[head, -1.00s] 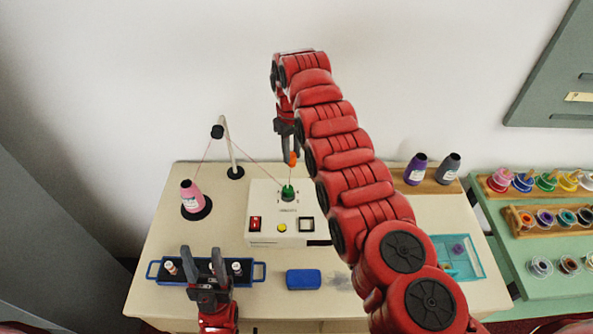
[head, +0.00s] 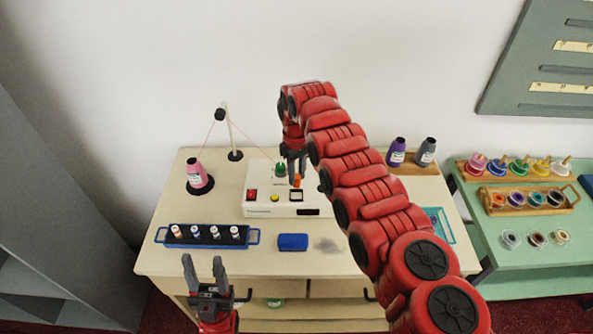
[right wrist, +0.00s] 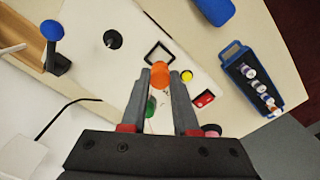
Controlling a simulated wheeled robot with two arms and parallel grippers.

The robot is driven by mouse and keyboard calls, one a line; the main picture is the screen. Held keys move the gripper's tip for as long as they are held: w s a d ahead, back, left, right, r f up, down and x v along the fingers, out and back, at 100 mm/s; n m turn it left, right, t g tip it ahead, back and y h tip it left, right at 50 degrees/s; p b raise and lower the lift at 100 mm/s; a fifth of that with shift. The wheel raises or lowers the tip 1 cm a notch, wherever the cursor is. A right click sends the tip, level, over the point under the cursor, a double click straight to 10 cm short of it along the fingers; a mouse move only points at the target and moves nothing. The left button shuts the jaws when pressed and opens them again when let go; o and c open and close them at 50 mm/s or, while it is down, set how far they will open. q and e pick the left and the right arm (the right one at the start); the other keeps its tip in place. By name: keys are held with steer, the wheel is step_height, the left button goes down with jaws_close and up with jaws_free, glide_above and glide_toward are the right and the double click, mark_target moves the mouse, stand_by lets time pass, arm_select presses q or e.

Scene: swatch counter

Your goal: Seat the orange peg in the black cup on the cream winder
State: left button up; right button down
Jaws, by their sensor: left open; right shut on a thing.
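The cream winder (head: 262,209) stands mid-table with a red switch, a yellow button, a black square frame (head: 296,196) and a green piece (head: 281,169) on top. My right gripper (head: 295,178) is shut on the orange peg (head: 297,182), over the winder's top. In the right wrist view the peg (right wrist: 160,74) is between the fingertips, in line with the edge of the square frame (right wrist: 158,52). My left gripper (head: 204,270) is open and empty at the table's front.
A blue tray of small spools (head: 207,236) and a blue block (head: 293,242) lie in front of the winder. A pink thread cone (head: 196,175) and a thread post (head: 232,140) stand left. Purple and grey cones (head: 397,152) stand on a wooden board at the back right.

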mark_target(297, 185)
steer(key=shift+w+a+f, duration=0.1)
steer(key=shift+w+f, duration=0.15)
steer(key=shift+f, duration=0.25)
steer(key=shift+s+f, duration=0.2)
steer(key=shift+f, duration=0.05)
steer(key=shift+f+b, duration=0.2)
steer(key=shift+b, duration=0.1)
steer(key=shift+w+f+b, duration=0.1)
steer(key=shift+f+b, duration=0.2)
steer(key=shift+f, duration=0.5)
steer(key=shift+f+b, duration=0.65)
steer(key=shift+b, duration=0.05)
steer(key=shift+f, duration=0.25)
